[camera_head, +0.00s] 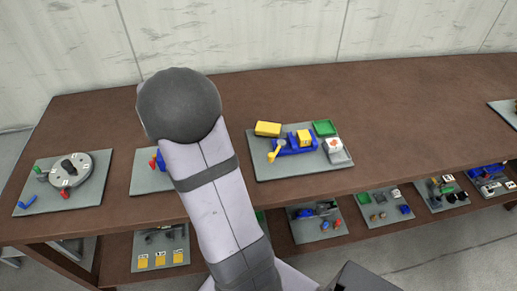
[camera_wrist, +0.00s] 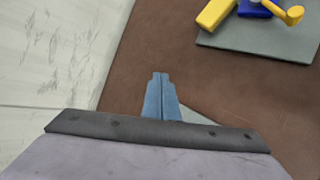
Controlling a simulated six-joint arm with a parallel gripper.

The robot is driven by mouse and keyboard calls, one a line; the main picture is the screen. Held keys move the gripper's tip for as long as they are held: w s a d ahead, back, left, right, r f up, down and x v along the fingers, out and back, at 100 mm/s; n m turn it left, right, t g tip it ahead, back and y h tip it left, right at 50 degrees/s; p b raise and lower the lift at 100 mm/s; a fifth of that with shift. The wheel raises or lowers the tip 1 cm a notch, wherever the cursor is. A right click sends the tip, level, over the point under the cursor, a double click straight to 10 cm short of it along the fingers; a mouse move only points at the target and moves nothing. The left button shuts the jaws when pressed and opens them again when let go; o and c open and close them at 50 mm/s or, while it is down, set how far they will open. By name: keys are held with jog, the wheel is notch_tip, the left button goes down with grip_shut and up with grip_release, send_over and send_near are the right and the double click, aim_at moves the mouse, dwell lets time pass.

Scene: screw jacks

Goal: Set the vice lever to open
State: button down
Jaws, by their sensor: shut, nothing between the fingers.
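The vice is a blue body (camera_head: 296,148) with a yellow block between its jaws, on a grey board (camera_head: 265,170) at the middle of the bench in the head view. Its yellow lever (camera_head: 275,152) sticks out at the left end, angled toward the front. In the wrist view the vice (camera_wrist: 256,8) and its lever (camera_wrist: 290,15) show at the top right, cut by the frame edge. My gripper (camera_wrist: 160,78) is shut and empty, over bare bench, apart from the vice board. In the head view my arm hides the gripper.
A yellow block (camera_head: 267,129), a green tray (camera_head: 324,128) and a white box with a red mark (camera_head: 336,150) surround the vice. Left stand a board with a round dial (camera_head: 78,175) and a board partly behind my arm (camera_head: 146,180).

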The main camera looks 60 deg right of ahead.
jog(key=s+a+m+g+y, duration=0.1)
jog(key=s+m, duration=0.4)
jog(key=m, duration=0.7)
jog(key=s+a+f+m+g+y, duration=0.1)
jog(key=s+m+g, duration=0.5)
jog(key=m, duration=0.6)
jog(key=shift+s+a+f+m+y, duration=0.35)
jog(key=shift+a+y, duration=0.25)
jog(key=shift+a, duration=0.35)
jog(key=shift+r, duration=0.1)
jog(key=p+x, duration=0.1)
jog(key=x, duration=0.4)
jog(key=p+x, duration=0.2)
jog(key=x, duration=0.3)
jog(key=shift+s+d, duration=0.1)
jog(key=shift+s, duration=0.15)
jog(key=s, duration=0.1)
jog(key=s+d+p, duration=0.1)
jog(key=shift+s+r+p, duration=0.15)
jog(key=shift+s+p, duration=0.15)
jog(key=shift+s+d, duration=0.2)
jog(key=shift+s, duration=0.1)
